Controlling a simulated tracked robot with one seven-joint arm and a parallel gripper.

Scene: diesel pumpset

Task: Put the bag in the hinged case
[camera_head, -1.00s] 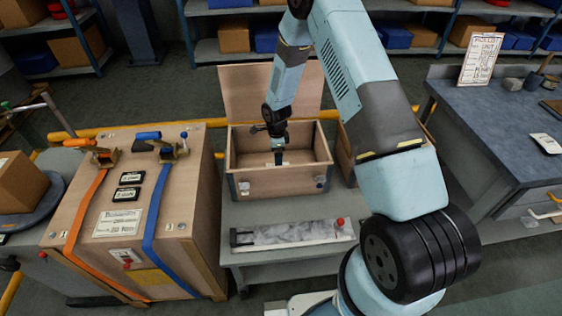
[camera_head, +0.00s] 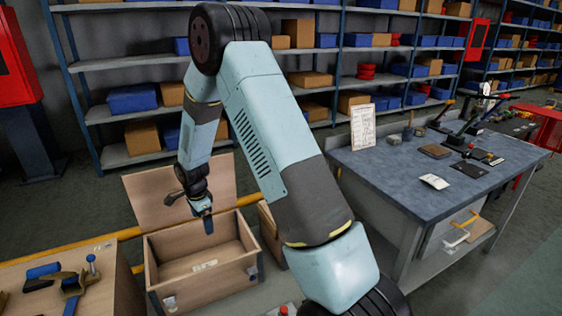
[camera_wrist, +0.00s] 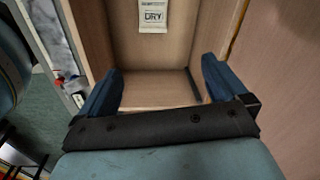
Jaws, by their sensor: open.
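The hinged case (camera_head: 212,287) is an open wooden box with its lid (camera_head: 165,190) standing up at the back. A small white bag (camera_head: 205,265) lies on the case floor; in the wrist view the bag (camera_wrist: 152,16) shows the printed word "DRY". My gripper (camera_head: 208,226) is above the case, near its back side, pointing down. In the wrist view its two blue fingers (camera_wrist: 160,72) are spread apart with nothing between them. The bag is beyond the fingertips, apart from them, and is partly cut off by the top of that view.
A wooden crate (camera_head: 75,305) with clamps on top stands left of the case. A dark workbench (camera_head: 385,180) with a paper sheet, tools and small items is at the right. Shelves (camera_head: 340,48) with boxes line the back. A yellow rail (camera_head: 130,233) runs behind the case.

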